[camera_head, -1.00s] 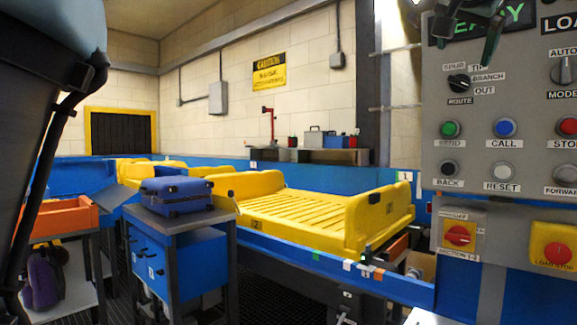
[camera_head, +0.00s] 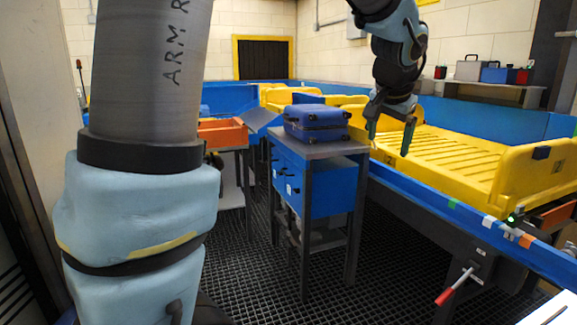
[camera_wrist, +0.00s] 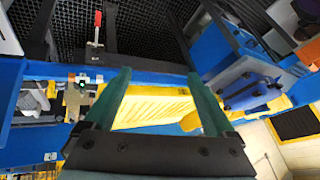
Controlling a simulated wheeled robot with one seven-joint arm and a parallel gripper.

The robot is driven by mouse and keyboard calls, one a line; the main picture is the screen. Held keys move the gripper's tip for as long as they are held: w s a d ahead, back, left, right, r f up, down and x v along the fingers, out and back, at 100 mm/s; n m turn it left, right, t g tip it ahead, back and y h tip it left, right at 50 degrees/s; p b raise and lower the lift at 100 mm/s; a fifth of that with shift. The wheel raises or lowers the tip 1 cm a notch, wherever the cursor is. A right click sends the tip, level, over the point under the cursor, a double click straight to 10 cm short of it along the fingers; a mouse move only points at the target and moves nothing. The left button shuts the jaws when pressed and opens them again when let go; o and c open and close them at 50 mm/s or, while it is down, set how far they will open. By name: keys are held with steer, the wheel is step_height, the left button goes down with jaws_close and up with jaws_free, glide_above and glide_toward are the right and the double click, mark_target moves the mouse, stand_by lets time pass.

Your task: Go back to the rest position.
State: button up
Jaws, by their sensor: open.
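My gripper (camera_head: 391,145) hangs in the air in the head view, pointing down, in front of the yellow tray (camera_head: 460,160) on the conveyor. Its two green fingers are apart with nothing between them. In the wrist view my gripper (camera_wrist: 160,98) also shows open and empty, with the yellow tray and blue conveyor edge beyond the fingers. My arm's large grey and light blue links fill the left of the head view and hide what lies behind them.
A blue suitcase (camera_head: 317,123) lies on a grey-topped stand (camera_head: 322,150) left of my gripper. An orange bin (camera_head: 222,132) is farther left. The blue conveyor rail (camera_head: 455,217) runs along the right. A red-tipped lever (camera_head: 455,287) juts out below it. Dark grated floor is open in front.

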steer(key=a+f+n+g+y+p, duration=0.15)
steer(key=a+f, duration=0.25)
steer(key=a, duration=0.5)
steer(key=a+f+n+g+y, duration=0.1)
steer(key=a+f+n, duration=0.3)
steer(key=a, duration=0.5)
steer(key=s+a+f+n+g, duration=0.1)
steer(key=s+a+f+n, duration=0.1)
steer(key=s+a, duration=0.3)
steer(key=s+a+f+n+g+p, duration=0.1)
steer(key=s+a+f+n, duration=0.1)
steer(key=s+a+f, duration=0.3)
steer(key=a, duration=0.3)
steer(key=shift+a+p, duration=0.25)
steer(key=shift+p, duration=0.05)
